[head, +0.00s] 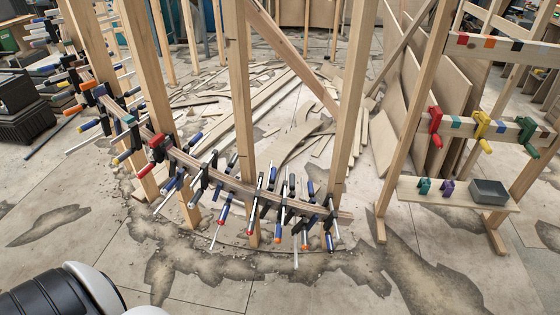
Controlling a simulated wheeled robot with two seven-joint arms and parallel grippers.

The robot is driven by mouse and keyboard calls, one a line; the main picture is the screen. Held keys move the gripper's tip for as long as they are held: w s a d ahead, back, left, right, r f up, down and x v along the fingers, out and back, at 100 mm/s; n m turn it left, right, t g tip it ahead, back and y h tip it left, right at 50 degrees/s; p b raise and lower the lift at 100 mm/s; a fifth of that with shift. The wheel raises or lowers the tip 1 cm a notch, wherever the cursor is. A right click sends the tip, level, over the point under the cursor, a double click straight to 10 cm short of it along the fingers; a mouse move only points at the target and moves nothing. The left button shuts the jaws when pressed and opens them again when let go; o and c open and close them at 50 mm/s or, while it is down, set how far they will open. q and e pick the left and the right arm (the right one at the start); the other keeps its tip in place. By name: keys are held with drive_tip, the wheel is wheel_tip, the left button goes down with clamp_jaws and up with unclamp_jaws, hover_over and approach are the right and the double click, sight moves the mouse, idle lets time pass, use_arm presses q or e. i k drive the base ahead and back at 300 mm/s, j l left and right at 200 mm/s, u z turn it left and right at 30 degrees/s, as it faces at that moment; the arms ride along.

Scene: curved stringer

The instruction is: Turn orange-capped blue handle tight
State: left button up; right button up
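A curved laminated wooden stringer (212,174) runs across the left and middle of the head view, with many bar clamps along it. Most clamps have blue handles with small coloured end caps. One blue handle that seems to end in an orange cap (304,243) hangs below the stringer near its right end. Neighbouring blue handles (223,214) seem to have red caps. Other orange parts (73,109) show at the far left, too small to tell apart clearly. How tight any handle is cannot be seen. Neither gripper is in view.
Wooden posts (240,100) stand along the stringer. At right, a wooden rack (408,120) holds red (435,126) and yellow (481,130) clamps and a grey bin (489,192). Black cases (22,110) stand at left. Wood offcuts (285,85) lie behind; the stained front floor (240,290) is clear.

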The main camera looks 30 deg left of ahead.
sight(278, 233)
drive_tip(key=u, duration=1.05)
